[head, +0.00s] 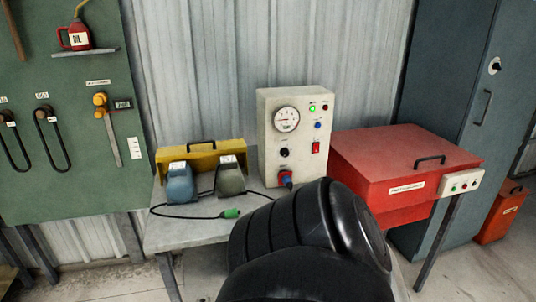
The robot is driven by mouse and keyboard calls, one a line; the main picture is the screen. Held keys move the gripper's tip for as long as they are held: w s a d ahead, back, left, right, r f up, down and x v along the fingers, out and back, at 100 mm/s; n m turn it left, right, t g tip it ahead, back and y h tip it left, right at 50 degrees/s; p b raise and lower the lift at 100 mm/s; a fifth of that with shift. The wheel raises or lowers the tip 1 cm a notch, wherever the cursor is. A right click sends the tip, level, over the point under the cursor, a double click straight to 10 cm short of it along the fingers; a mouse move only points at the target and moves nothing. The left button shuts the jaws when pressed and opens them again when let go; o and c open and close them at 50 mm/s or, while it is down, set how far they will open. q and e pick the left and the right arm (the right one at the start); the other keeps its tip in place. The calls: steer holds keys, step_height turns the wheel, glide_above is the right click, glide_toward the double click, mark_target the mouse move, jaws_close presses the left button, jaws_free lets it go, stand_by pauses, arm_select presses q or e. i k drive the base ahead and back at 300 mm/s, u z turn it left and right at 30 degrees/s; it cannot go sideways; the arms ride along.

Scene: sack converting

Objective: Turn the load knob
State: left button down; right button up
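A cream test box (268,135) stands upright on the bench against the wall. Its face carries a dark round knob (284,152) left of centre, below a round dial gauge (286,120). The small label by the knob is too small to read. A red rocker switch (316,147) sits to the knob's right, a blue button (318,125) above that, and a lit green lamp (312,107) at the top. A black ribbed link of my own arm fills the bottom middle, in front of the bench. Neither gripper shows.
A blue motor (181,184) and a grey motor (230,177) stand by a yellow rack (200,155) on the bench (190,233). A cable with a green plug (230,213) lies in front. A red lidded box (405,165) stands close on the right.

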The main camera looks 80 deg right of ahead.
mark_target(284, 152)
steer(key=z, duration=1.05)
steer(key=i, duration=1.05)
steer(key=z, duration=1.25)
